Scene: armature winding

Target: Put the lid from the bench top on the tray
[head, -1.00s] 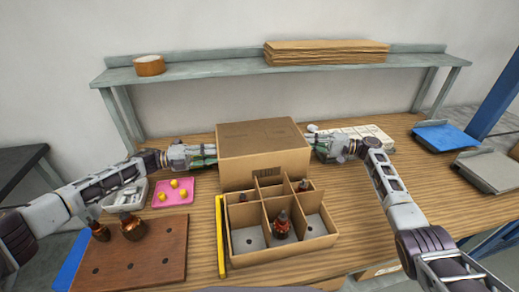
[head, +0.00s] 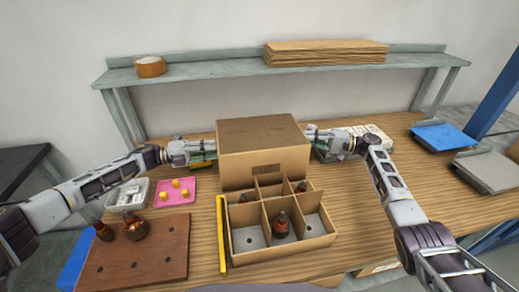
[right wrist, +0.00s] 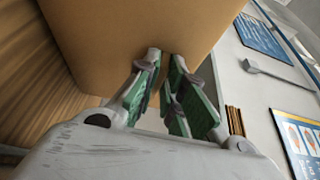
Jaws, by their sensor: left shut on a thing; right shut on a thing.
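The large brown cardboard lid (head: 263,150) sits upright like a box, just behind the divided cardboard tray (head: 245,262). Small dark bottles stand in some tray compartments, and others are empty. My left gripper (head: 212,150) is shut on the lid's left side. My right gripper (head: 313,137) is shut on the lid's right side. In the right wrist view its green-padded fingers (right wrist: 166,62) meet the lid's wall (right wrist: 140,25) near an edge. The exact contact is partly hidden. I cannot tell whether the lid touches the bench or hangs just above it.
A yellow bar (head: 222,235) lies left of the tray. A wooden board with bottles (head: 135,258), a pink mat (head: 174,196) and a white bin (head: 127,188) are further left. A blue tray (head: 443,137) is at the right. A shelf (head: 220,71) runs behind. Bench right of the tray is clear.

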